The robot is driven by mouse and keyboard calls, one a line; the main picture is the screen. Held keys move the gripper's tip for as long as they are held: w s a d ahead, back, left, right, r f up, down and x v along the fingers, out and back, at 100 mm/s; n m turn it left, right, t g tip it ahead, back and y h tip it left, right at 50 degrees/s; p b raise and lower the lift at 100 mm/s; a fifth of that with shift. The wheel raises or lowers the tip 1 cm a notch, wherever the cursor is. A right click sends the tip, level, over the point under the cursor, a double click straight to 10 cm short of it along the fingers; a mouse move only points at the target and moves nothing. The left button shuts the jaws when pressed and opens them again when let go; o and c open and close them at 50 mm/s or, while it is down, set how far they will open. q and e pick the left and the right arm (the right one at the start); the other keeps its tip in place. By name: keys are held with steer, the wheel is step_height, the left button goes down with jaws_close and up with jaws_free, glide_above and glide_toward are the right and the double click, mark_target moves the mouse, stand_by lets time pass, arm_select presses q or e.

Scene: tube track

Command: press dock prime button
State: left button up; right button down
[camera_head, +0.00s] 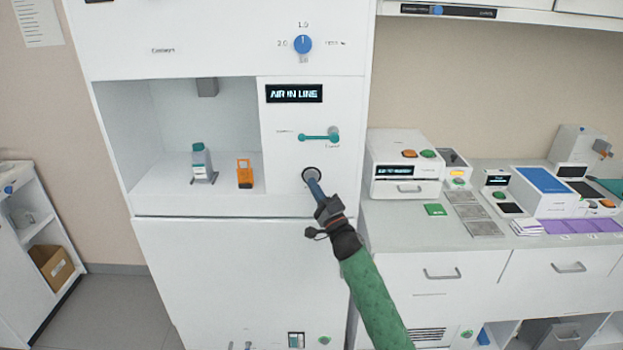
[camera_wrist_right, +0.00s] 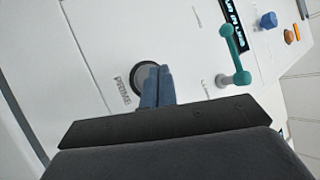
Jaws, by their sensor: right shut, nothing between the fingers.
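The prime button is a round dark-ringed button (camera_head: 310,174) on the white dock panel, below the teal lever. In the right wrist view the button (camera_wrist_right: 146,76) has the word PRIME printed beside it. My right gripper (camera_head: 316,190) is shut and empty, its blue fingertips (camera_wrist_right: 158,88) in front of the button and covering part of it. I cannot tell whether the tips touch it. The dock display (camera_head: 294,93) reads AIR IN LINE. My left gripper is not in view.
A teal lever (camera_head: 318,137) sits just above the button, and a blue knob (camera_head: 303,44) is higher up. A teal-capped bottle (camera_head: 202,163) and an orange piece (camera_head: 245,173) stand in the open bay to the left. A counter with devices (camera_head: 403,165) is at the right.

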steer(key=shift+w+r, duration=0.1)
steer(key=shift+w, duration=0.1)
steer(key=shift+w, duration=0.25)
stand_by(0.6)
steer(key=shift+w, duration=0.45)
stand_by(0.5)
steer(key=shift+s+p, duration=0.75)
steer(key=shift+s, duration=0.2)
